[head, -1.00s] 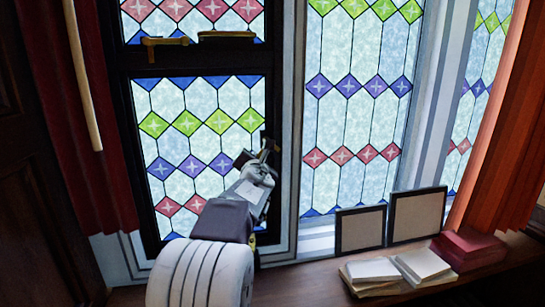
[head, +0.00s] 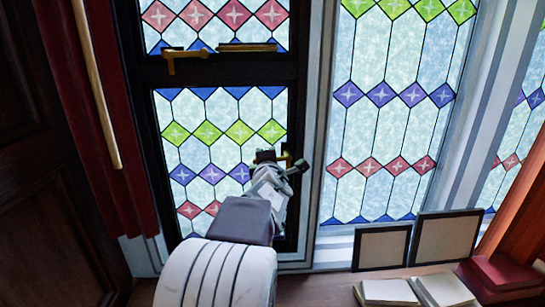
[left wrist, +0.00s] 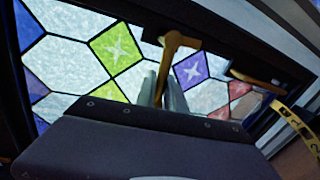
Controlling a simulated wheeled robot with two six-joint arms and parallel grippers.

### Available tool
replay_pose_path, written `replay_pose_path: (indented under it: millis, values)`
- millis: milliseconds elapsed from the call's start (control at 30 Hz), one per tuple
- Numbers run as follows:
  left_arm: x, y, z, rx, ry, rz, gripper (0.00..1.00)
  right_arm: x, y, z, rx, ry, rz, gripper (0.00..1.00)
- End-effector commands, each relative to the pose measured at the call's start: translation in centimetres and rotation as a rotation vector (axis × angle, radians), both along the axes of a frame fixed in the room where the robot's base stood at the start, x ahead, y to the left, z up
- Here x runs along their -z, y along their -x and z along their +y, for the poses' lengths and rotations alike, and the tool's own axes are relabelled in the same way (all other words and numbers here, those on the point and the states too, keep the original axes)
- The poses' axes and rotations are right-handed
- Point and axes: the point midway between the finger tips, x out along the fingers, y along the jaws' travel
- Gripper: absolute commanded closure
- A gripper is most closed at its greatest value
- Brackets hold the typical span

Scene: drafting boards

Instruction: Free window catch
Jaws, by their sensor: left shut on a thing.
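The dark-framed stained-glass window (head: 220,77) stands in front of me. A brass catch (left wrist: 172,48) shows in the left wrist view, its bent end rising past the fingers. My left gripper (head: 281,163) is at the right edge of the lower pane. In the left wrist view my left gripper (left wrist: 163,90) is shut on the catch, one finger each side of its shank. In the head view the gripper hides most of the catch. My right gripper is in neither view.
Another brass handle (head: 185,56) and a brass bar (head: 246,47) sit on the crossbar above. Picture frames (head: 380,247) and books (head: 443,289) stand on the sill. A red curtain (head: 85,120) hangs left.

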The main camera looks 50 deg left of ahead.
Motion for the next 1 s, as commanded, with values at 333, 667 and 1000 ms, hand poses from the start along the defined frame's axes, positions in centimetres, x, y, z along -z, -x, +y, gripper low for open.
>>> replay_pose_path:
  millis: [333, 667, 1000]
  values:
    - [-0.4, 0.77, -0.03, 0.002, -0.043, 0.05, 1.0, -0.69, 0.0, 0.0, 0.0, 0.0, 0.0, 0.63]
    - [-0.35, 0.79, -0.04, 0.002, -0.043, 0.052, 1.0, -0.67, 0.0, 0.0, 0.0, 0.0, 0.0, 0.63]
    - [-0.36, 0.81, -0.01, 0.001, -0.043, 0.05, 0.65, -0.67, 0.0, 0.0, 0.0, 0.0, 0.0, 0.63]
